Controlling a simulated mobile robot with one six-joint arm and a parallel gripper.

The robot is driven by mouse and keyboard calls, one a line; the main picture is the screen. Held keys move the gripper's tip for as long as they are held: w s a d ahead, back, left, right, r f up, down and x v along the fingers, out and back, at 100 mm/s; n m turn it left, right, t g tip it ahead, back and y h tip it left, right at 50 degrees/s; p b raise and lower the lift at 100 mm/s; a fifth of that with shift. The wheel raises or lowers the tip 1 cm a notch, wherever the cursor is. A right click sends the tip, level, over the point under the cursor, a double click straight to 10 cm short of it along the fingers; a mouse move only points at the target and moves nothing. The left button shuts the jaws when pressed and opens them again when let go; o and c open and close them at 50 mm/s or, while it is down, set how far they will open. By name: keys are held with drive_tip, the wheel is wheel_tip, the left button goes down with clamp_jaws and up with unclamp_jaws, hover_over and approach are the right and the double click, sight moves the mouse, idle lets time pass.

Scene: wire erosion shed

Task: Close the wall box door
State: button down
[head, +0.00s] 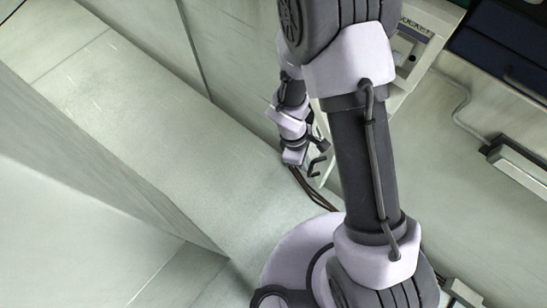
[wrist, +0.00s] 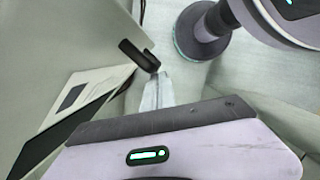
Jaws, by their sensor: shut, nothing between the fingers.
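The wall box (head: 408,72) is a pale cabinet with partly visible lettering, behind my arm in the head view. My arm hides much of it, and I cannot make out how far its door stands open. My gripper (head: 318,157) is shut and empty, low on the left side of the box. In the wrist view the dark fingers of my gripper (wrist: 140,56) show near a pale panel (wrist: 98,82) with a dark rectangle on it. I cannot tell whether this panel is the door or the box, or whether the fingers touch it.
Dark cables (head: 312,188) hang below my gripper. A dark blue unit (head: 500,48) is at the upper right, and a pale fixture with a dark end (head: 518,158) is on the right with a conduit.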

drive_tip(key=w+d+n+t, duration=0.1)
drive_tip(key=w+d+n, duration=0.2)
drive_tip(key=d, duration=0.5)
drive_tip(key=w+d+n, duration=0.3)
drive_tip(key=d+n, duration=0.1)
drive_tip(key=d, duration=0.4)
drive_tip(key=shift+t+b, duration=0.4)
drive_tip(key=shift+w+r, duration=0.1)
drive_tip(key=shift+r, duration=0.05)
drive_tip(key=shift+a, duration=0.1)
